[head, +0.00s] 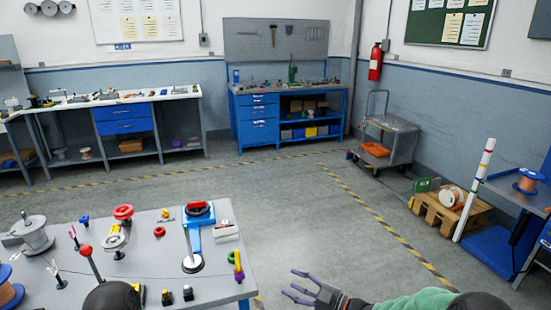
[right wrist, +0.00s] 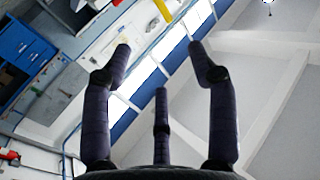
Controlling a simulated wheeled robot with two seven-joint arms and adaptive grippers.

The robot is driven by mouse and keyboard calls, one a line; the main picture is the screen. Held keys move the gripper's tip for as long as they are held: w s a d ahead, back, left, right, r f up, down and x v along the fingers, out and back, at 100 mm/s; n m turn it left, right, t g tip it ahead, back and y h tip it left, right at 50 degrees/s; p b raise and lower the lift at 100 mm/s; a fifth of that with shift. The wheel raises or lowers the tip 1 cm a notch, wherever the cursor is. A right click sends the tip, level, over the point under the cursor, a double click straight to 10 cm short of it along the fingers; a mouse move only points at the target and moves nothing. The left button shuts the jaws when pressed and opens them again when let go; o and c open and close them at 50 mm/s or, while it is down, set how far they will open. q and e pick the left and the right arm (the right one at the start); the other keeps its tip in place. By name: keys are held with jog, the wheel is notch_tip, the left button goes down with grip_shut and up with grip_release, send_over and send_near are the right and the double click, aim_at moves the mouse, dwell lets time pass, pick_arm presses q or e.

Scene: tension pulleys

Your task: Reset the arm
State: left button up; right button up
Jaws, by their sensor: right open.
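My right gripper (head: 297,288) is at the bottom of the head view, right of the near workbench (head: 225,212) and apart from it. Its dark fingers are spread, with nothing between them. In the right wrist view the three fingers (right wrist: 163,75) are also apart and empty. On the bench stand a blue upright fixture (head: 193,232) with a dark, red-centred top, a red-knobbed lever (head: 86,251), and a red-topped pulley (head: 123,213). A dark rounded shape at the bottom left covers part of the bench. My left gripper does not show.
The bench also holds a spool (head: 34,235), a green ring (head: 233,257) and small coloured parts. A blue stand with a copper spool (head: 531,180) is at right. A wooden pallet (head: 440,215) and a cart (head: 392,135) stand behind. The middle floor is clear.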

jog(key=s+d+f+m+h+p, duration=0.25)
jog(key=f+m+h, duration=0.2)
jog(key=f, duration=0.35)
jog(key=s+d+f+m+h+p, duration=0.1)
jog(key=s+f+m+h, duration=0.35)
jog(key=f, duration=0.45)
pick_arm(q)
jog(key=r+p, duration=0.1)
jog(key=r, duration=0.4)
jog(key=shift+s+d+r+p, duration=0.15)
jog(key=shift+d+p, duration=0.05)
jog(key=shift+p, duration=0.2)
pick_arm(e)
jog(key=s+f+m+g+h, duration=0.1)
jog(key=s+f+g, duration=0.3)
jog(key=s, duration=0.7)
jog(key=s+f+m+g+h, duration=0.1)
jog(key=s+f+m+g, duration=0.3)
jog(key=s, duration=0.8)
jog(key=shift+s+d+f+g, duration=0.25)
jog(key=shift+d+f+g, duration=0.15)
